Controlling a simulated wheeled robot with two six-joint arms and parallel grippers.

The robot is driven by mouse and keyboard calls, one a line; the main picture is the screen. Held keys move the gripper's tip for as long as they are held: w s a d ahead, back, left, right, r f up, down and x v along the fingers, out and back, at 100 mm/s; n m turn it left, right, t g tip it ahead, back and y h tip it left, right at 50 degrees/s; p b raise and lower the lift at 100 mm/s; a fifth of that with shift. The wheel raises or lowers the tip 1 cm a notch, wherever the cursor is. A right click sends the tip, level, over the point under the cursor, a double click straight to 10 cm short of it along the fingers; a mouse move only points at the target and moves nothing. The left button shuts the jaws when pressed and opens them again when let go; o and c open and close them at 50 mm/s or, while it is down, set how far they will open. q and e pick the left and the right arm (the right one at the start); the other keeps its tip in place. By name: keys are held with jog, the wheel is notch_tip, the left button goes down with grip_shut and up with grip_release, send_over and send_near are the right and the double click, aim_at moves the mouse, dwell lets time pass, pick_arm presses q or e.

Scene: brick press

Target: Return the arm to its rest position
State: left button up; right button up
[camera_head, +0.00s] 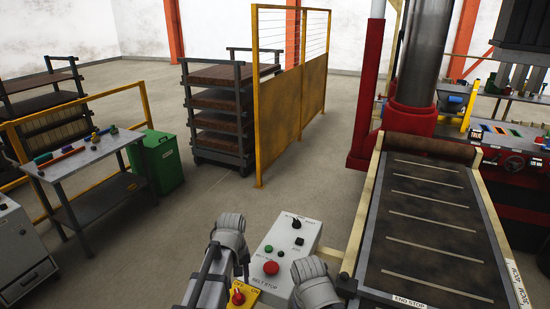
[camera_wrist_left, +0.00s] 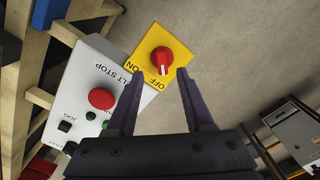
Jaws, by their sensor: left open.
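My left arm (camera_head: 228,240) reaches in over the front of the control box in the head view, with its fingers mostly hidden there. In the left wrist view, my left gripper (camera_wrist_left: 158,74) is open and empty, its two dark fingers apart. The red rotary knob (camera_wrist_left: 163,60) on the yellow switch plate (camera_wrist_left: 150,40) lies beyond and between the fingertips; I cannot tell the exact gap. The knob's white mark points toward the OFF label. The knob also shows in the head view (camera_head: 238,297). My right arm (camera_head: 315,282) is at the bottom; its fingers do not show.
The control box (camera_head: 282,245) with a red stop button (camera_head: 271,268) stands close to my left arm. The belt (camera_head: 425,225) is to the right. A side table (camera_head: 85,155) with small coloured parts and a green bin (camera_head: 158,160) are at the left. Open floor lies between.

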notch_tip(320, 180, down, 11)
jog(key=b, duration=0.9)
jog(key=shift+r, duration=0.2)
jog(key=shift+b, duration=0.3)
pick_arm(q)
jog(key=s+d+f+m+y, duration=0.1)
jog(key=s+d+f+m, duration=0.7)
jog(key=s, duration=0.5)
notch_tip(320, 180, down, 2)
jog(key=shift+s+d+f+m, duration=0.2)
jog(key=shift+s+d+m, duration=0.1)
jog(key=shift+d, duration=0.6)
